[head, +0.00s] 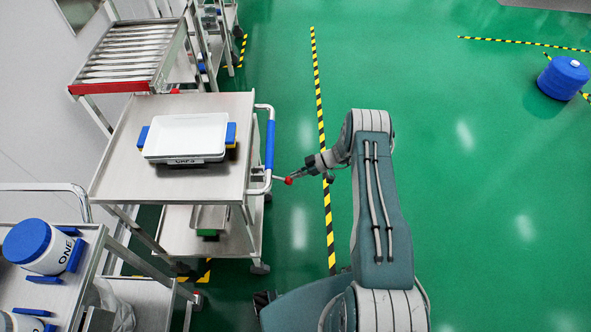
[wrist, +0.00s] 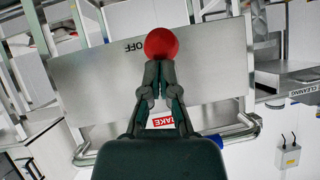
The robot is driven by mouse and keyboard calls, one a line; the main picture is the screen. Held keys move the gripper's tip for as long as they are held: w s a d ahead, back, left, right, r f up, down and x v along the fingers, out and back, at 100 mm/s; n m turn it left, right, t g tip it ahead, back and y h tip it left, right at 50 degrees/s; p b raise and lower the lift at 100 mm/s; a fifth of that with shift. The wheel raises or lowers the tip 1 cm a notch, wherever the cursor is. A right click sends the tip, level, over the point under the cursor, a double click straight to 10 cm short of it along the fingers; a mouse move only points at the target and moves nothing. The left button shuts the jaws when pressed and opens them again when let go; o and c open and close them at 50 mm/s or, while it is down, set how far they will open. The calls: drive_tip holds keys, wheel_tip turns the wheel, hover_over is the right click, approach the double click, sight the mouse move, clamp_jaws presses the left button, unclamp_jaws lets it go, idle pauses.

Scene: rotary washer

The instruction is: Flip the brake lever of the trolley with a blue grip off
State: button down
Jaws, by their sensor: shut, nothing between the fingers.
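The trolley (head: 112,185) is a steel cart with a blue grip (head: 270,146) on its right-hand handle. The brake lever ends in a red ball knob (head: 288,180) just below the handle. In the wrist view the red knob (wrist: 160,43) sits right at my fingertips, in front of a steel panel (wrist: 90,85) marked "OFF", with a partly hidden red label (wrist: 164,122). My gripper (head: 298,174) is shut, its fingertips (wrist: 159,66) close together at the knob. I cannot tell whether they touch it. The lever's shaft is mostly hidden.
A white tray (head: 187,136) rests on the trolley's top. A rack with a red edge (head: 110,88) stands behind it, and another cart with a blue-lidded container (head: 45,248) stands in front. Open green floor lies to the right, with a blue drum (head: 563,78) far off.

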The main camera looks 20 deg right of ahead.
drive_tip(key=shift+w+a+f, duration=0.1)
drive_tip(key=shift+a+f, duration=0.05)
drive_tip(key=shift+f, duration=0.5)
drive_tip(key=shift+a+f, duration=0.15)
drive_tip(key=shift+f, duration=0.5)
drive_tip(key=shift+d, duration=0.1)
